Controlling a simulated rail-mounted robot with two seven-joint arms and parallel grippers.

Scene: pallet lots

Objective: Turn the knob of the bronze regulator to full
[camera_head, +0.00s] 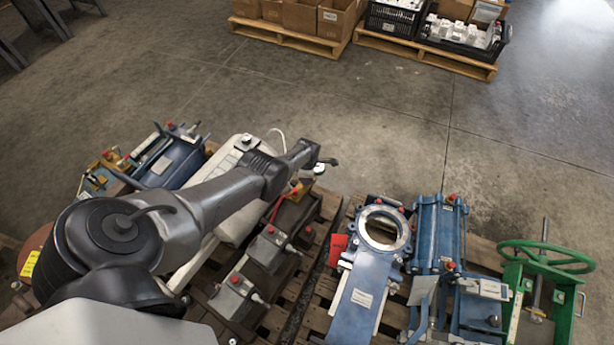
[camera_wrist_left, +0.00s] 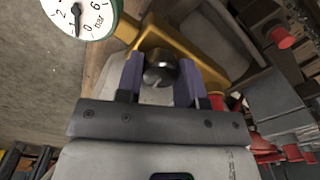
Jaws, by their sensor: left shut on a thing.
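The bronze regulator (camera_wrist_left: 190,52) shows in the left wrist view as a yellow-gold body with a dark, rounded knob (camera_wrist_left: 158,73). My left gripper (camera_wrist_left: 160,80) has its two purple fingers on either side of this knob and is shut on it. A green-rimmed gauge (camera_wrist_left: 80,12) sits at the upper left, its needle pointing between 0 and 1. In the head view my left gripper (camera_head: 318,163) is small at the arm's end, over the pallet's far edge, and the arm hides much around it. A yellow part of the regulator (camera_head: 303,185) shows just below it. My right gripper is not in view.
Grey boxes with red buttons (camera_head: 268,248) stand near the regulator. Blue valve equipment (camera_head: 375,260) and a green handwheel (camera_head: 545,256) stand to the right, blue equipment (camera_head: 160,158) to the left. Pallets with cartons (camera_head: 335,18) are at the back. The floor between is clear.

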